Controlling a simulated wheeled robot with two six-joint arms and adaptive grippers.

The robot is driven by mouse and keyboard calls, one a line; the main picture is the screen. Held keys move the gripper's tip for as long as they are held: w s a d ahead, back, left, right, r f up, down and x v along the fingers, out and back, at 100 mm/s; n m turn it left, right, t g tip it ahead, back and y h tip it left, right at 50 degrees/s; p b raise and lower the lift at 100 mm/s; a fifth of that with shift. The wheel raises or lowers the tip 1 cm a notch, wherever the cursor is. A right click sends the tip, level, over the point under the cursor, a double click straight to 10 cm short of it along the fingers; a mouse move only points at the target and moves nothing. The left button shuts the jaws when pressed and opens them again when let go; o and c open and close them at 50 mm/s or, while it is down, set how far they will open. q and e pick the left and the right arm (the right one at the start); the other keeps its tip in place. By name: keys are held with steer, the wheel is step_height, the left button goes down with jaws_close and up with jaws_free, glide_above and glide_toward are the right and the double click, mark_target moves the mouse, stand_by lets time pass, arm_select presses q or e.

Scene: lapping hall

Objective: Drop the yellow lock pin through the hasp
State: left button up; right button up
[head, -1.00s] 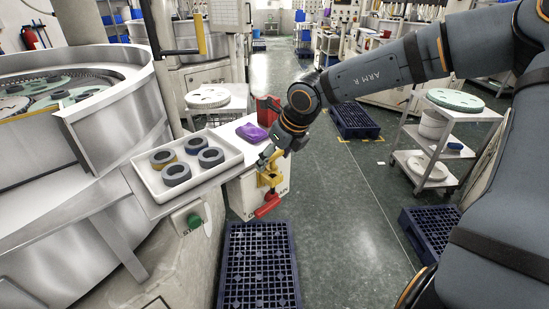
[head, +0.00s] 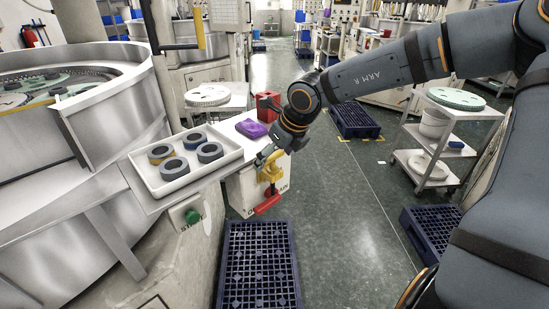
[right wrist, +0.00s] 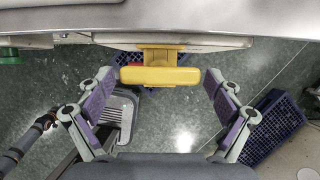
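A yellow part (head: 270,167) with a T-shaped head, which I take for the lock pin, is at the front of the white box below the bench edge. A red lever (head: 267,205) hangs under it. In the right wrist view the yellow head (right wrist: 160,76) lies between my right gripper's fingertips, with a gap on each side. A narrower yellow piece behind it reaches the bench edge. I cannot tell the hasp apart from the pin. My right gripper (head: 266,160) is open and empty. My left gripper is not in view.
A white tray (head: 226,160) with several dark rings lies on the bench, with a purple cloth (head: 252,129) and a red bin (head: 267,106) behind it. A green button (head: 192,216) is on the bench front. A dark blue pallet (head: 259,265) lies on the floor below.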

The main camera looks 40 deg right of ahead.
stand_by(0.3)
steer(key=shift+r, duration=0.25)
steer(key=v, duration=0.7)
stand_by(0.4)
